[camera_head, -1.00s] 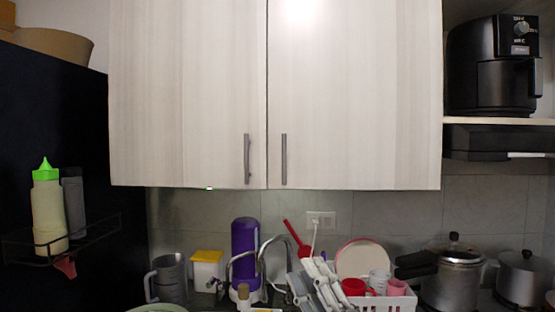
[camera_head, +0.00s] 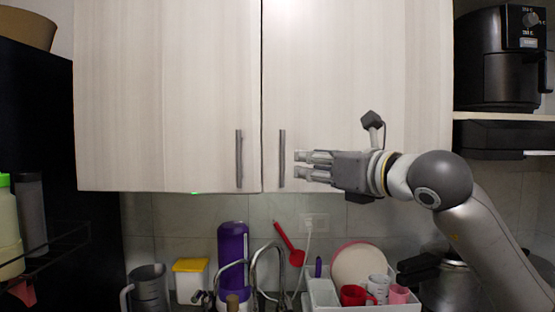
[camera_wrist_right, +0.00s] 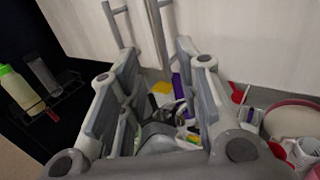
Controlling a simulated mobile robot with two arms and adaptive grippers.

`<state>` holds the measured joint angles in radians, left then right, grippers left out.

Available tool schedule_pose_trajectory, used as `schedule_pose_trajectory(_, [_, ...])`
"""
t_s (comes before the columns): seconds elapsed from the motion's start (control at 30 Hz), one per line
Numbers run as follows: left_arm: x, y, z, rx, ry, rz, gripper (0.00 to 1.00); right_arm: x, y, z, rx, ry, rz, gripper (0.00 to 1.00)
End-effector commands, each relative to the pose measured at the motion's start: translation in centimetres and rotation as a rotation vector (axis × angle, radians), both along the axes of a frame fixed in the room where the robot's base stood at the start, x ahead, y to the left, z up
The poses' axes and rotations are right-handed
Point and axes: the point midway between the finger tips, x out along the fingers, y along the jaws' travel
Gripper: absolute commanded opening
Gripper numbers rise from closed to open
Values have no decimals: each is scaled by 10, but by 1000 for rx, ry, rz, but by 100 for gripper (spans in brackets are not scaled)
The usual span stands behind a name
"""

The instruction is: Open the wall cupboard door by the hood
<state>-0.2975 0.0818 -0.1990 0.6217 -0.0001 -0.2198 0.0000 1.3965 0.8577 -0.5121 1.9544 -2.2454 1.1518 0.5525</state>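The wall cupboard has two pale wood doors, both shut. The right door (camera_head: 350,80), on the side of the black hood (camera_head: 500,137), has a vertical grey bar handle (camera_head: 282,158) near its lower left corner. My right gripper (camera_head: 298,166) points left, its fingertips just right of this handle in the head view. In the right wrist view the gripper (camera_wrist_right: 157,55) is open, its fingers apart, with the handle (camera_wrist_right: 157,30) showing between and beyond the tips. Contact cannot be told. My left gripper is not in view.
The left door (camera_head: 165,90) has its own handle (camera_head: 239,158) close by. Below are a tap, a purple bottle (camera_head: 232,250) and a white dish rack (camera_head: 322,291) with cups. A black air fryer (camera_head: 500,60) stands on the right shelf. A dark fridge side (camera_head: 40,120) is at left.

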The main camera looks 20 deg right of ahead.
Motion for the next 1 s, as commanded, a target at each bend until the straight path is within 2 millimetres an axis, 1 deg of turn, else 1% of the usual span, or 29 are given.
schedule_pose_trajectory(0.07, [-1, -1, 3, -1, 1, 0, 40, 4, -1, 2, -3, 1, -12, 32])
schedule_pose_trajectory(0.17, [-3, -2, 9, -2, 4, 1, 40, 16, 3, 3, -2, 4, -10, 32])
schedule_pose_trajectory(0.4, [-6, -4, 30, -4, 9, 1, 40, 59, 17, 5, -1, 4, -8, 32])
schedule_pose_trajectory(0.6, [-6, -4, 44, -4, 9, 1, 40, 89, 27, 3, -2, 3, -7, 32])
schedule_pose_trajectory(0.7, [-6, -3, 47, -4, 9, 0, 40, 97, 29, 2, -2, 2, -7, 32])
schedule_pose_trajectory(0.8, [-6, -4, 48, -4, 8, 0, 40, 102, 31, 1, -3, 1, -8, 32])
schedule_pose_trajectory(1.0, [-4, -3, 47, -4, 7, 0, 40, 102, 31, 0, -3, 0, -8, 32])
